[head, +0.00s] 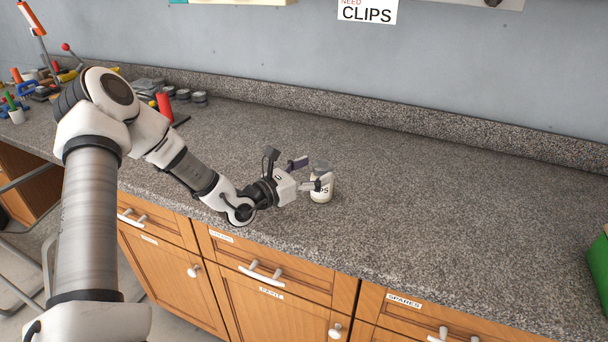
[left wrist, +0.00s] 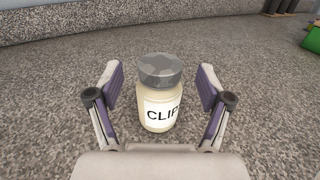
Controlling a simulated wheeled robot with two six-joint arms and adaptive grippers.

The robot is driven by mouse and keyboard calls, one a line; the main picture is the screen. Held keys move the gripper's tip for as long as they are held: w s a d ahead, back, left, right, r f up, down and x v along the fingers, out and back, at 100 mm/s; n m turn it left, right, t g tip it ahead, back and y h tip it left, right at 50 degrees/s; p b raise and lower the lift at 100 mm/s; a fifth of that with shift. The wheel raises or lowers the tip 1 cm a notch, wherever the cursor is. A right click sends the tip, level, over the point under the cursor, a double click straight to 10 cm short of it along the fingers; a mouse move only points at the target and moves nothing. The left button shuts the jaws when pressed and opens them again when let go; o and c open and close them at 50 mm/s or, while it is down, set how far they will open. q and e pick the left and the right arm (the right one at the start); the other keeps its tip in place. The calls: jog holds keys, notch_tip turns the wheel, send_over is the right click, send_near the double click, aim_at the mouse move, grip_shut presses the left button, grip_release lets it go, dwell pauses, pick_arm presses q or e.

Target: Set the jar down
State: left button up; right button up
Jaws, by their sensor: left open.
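The jar (head: 321,188) is small and pale with a grey lid and a white label, and it stands upright on the speckled grey counter near its front edge. In the left wrist view the jar (left wrist: 160,95) sits between the two fingers, and its label reads "CLIP" with the rest cut off by the curve. My left gripper (head: 309,174) is open around the jar, with a gap on each side in the left wrist view (left wrist: 163,97). My right gripper is not in view.
The counter (head: 430,200) is clear to the right of the jar. A green container (head: 598,262) stands at the far right edge. Tools and small grey tins (head: 190,97) lie at the back left. Wooden drawers (head: 262,262) are below the counter, and a "CLIPS" sign (head: 367,12) hangs on the wall.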

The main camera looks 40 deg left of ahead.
pick_arm(q)
jog(key=v, duration=0.5)
jog(key=shift+s+a+r, duration=0.1)
jog(key=shift+s+a, duration=0.2)
jog(key=shift+a, duration=0.05)
jog(key=shift+s+d, duration=0.25)
jog(key=shift+s, duration=0.15)
grip_shut()
dwell(0.7)
dwell(0.3)
